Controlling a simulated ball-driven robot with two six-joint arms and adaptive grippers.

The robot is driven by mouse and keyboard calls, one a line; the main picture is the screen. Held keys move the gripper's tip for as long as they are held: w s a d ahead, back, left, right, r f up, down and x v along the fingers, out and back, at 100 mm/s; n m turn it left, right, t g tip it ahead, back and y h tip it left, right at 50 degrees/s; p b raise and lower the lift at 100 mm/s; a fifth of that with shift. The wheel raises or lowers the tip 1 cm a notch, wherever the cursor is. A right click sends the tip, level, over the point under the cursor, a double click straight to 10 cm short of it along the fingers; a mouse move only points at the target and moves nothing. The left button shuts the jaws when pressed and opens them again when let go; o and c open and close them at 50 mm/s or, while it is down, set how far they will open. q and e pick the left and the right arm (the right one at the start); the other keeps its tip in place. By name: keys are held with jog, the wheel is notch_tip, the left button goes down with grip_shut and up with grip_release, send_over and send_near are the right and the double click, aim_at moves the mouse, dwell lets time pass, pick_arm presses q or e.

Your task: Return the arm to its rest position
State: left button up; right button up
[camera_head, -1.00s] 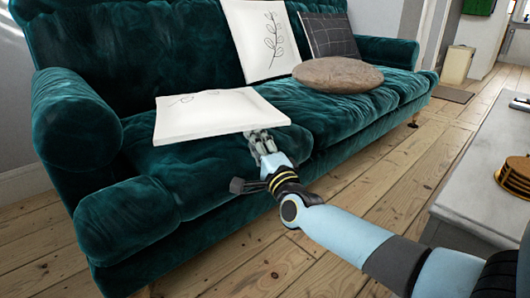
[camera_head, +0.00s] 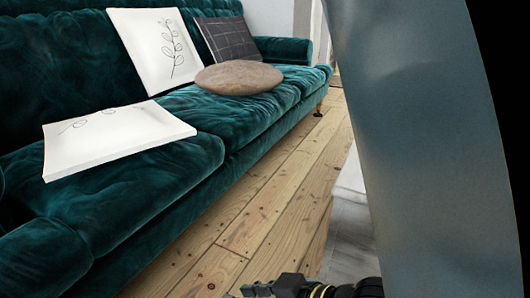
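My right gripper (camera_head: 262,289) shows at the bottom edge of the head view, partly cut off. Its fingers point left, and I cannot tell whether they are open or shut. It is low in front of the sofa, apart from the cushions. A large blue-grey link of my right arm fills much of the right side, close to the camera. It hides what lies behind it. My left gripper is not in view.
A green velvet sofa (camera_head: 205,165) stands at left. A white cushion (camera_head: 115,138) lies flat on its seat. Another white cushion (camera_head: 158,50), a dark cushion (camera_head: 228,40) and a round brown cushion (camera_head: 240,77) are farther back. Bare floorboards (camera_head: 285,195) lie in front.

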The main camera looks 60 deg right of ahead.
jog(key=s+n+g, duration=0.1)
jog(key=s+n, duration=0.1)
jog(key=s, duration=0.1)
jog(key=shift+s, duration=0.4)
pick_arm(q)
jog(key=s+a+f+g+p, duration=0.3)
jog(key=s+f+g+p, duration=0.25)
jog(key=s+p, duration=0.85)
pick_arm(e)
jog(key=s+d+f+g+h+p, duration=0.1)
jog(key=s+d+f+g+p, duration=0.15)
jog(key=s, duration=0.25)
jog(key=s+d+f+g+p, duration=0.1)
jog(key=s+f+g+p, duration=0.15)
jog(key=s, duration=0.25)
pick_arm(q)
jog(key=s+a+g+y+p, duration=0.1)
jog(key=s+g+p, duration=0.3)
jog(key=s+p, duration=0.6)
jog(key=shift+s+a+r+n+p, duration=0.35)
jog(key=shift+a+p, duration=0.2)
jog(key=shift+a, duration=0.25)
pick_arm(e)
jog(key=s+d+g, duration=0.2)
jog(key=s+g, duration=0.3)
jog(key=s, duration=0.9)
jog(key=shift+s, duration=0.3)
jog(key=shift+r, duration=0.1)
